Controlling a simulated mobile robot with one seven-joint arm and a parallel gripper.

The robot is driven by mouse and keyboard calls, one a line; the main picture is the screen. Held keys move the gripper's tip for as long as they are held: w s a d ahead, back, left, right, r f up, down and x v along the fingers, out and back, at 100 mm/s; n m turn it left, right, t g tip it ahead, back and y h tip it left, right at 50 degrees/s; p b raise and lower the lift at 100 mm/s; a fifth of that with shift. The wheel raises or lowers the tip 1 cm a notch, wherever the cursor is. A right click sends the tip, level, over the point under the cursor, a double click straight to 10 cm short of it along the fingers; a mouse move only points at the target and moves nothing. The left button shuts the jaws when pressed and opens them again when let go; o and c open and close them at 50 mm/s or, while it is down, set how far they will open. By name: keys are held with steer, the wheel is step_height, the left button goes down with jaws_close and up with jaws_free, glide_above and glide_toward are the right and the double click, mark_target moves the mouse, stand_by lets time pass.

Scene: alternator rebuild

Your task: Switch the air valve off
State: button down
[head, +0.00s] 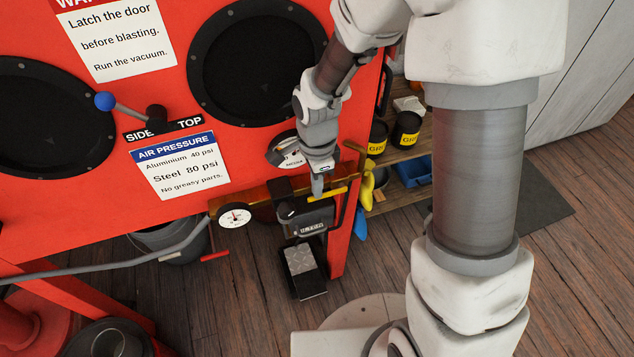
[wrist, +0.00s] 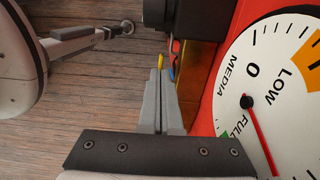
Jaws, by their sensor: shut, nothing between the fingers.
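A yellow lever (head: 327,194), which looks like the air valve's handle, lies nearly level along the pipework under the red cabinet, to the right of a black block. My gripper (head: 318,193) points down at this lever, its fingertips overlapping it in the head view. In the wrist view my gripper (wrist: 158,72) has its fingers together with nothing between them. A small yellow piece (wrist: 161,61), probably the lever's end, shows just past the fingertips. I cannot tell whether they touch. Most of the valve body is hidden.
The red cabinet (head: 268,152) stands close beside my gripper. A media gauge (wrist: 277,95) is just right of the fingers. A pressure gauge (head: 234,215), a red-handled part (head: 215,256) and a foot pedal (head: 303,268) are nearby. A shelf with black tins (head: 407,128) stands behind.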

mark_target(312, 201)
steer(key=shift+a+f+h+b, duration=0.2)
steer(key=shift+f+h+b, duration=0.15)
steer(key=shift+b, duration=0.5)
steer(key=b, duration=0.1)
steer(key=f+h+b, duration=0.1)
steer(key=b, duration=0.1)
steer(key=shift+s+a+f+t+h, duration=0.1)
steer(key=shift+a+f+t+h, duration=0.05)
steer(key=shift+a+t+h, duration=0.2)
step_height(312, 201, down, 2)
steer(key=t+h+b, duration=0.1)
steer(key=h+b, duration=0.2)
steer(key=b, duration=0.3)
steer(key=shift+f+h, duration=0.15)
steer(key=shift+h, duration=0.15)
steer(key=shift+f+b, duration=0.15)
steer(key=shift+b, duration=0.3)
steer(key=p+v, duration=0.4)
steer(key=v, duration=1.3)
steer(key=shift+s, duration=0.1)
